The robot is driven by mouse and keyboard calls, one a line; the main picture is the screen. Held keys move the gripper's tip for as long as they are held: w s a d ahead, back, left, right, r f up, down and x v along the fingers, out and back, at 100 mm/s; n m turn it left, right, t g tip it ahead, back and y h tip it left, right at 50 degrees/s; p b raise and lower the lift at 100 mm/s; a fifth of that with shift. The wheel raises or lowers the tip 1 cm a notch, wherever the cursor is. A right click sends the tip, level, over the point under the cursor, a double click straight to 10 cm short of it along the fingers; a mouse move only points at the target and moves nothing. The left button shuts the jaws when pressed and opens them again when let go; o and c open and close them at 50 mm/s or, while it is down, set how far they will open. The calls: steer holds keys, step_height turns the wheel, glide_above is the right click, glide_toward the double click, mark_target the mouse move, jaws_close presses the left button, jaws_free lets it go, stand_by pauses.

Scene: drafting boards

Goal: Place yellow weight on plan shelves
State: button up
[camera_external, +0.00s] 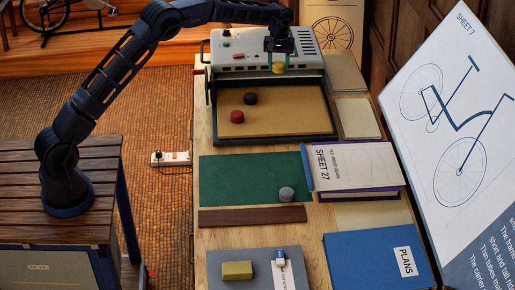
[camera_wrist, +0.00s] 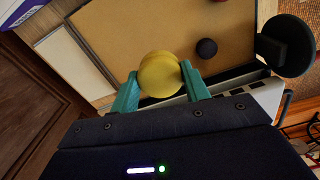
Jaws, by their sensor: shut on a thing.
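The yellow weight (camera_external: 278,69) is a short round disc. It is held between the teal fingers of my gripper (camera_external: 278,58), and it also shows in the wrist view (camera_wrist: 160,75). My gripper (camera_wrist: 160,88) is shut on it, a finger on either side. In the external view the weight appears over the front of the white machine, at the far edge of the tan board. I cannot tell its exact height. No thing is clearly recognisable as plan shelves; a blue folder marked PLANS (camera_external: 360,262) lies at the front right.
The white machine (camera_external: 230,58) stands at the back. A red weight (camera_external: 237,117) and a black weight (camera_external: 250,98) lie on the tan board (camera_external: 290,115). A grey weight (camera_external: 286,194) sits on the green mat (camera_external: 235,180). A SHEET 27 stack (camera_external: 355,165) is at right.

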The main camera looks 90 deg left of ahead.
steer(key=w+d+f+m, duration=0.1)
steer(key=d+f+m, duration=0.35)
steer(key=d, duration=0.85)
steer(key=w+d+f+m, duration=0.1)
steer(key=d+f+m, duration=0.3)
steer(key=d, duration=0.9)
steer(key=s+d+f+m, duration=0.2)
steer(key=s+d+f, duration=0.1)
steer(key=d, duration=0.4)
steer(key=s+d+f+m, duration=0.2)
steer(key=s+d+f, duration=0.1)
steer(key=d, duration=0.5)
steer(key=s+d+f+m, duration=0.3)
steer(key=s+d, duration=0.1)
steer(key=d, duration=0.3)
steer(key=shift+s+d+f, duration=0.3)
steer(key=shift+s+d, duration=0.05)
steer(key=shift+s, duration=0.2)
steer(key=s+a+r, duration=0.5)
steer(key=a+r, duration=0.2)
steer(key=a, duration=0.2)
step_height(320, 180, up, 7)
glide_above(228, 179)
step_height(228, 179, down, 20)
steer(key=shift+r, duration=0.1)
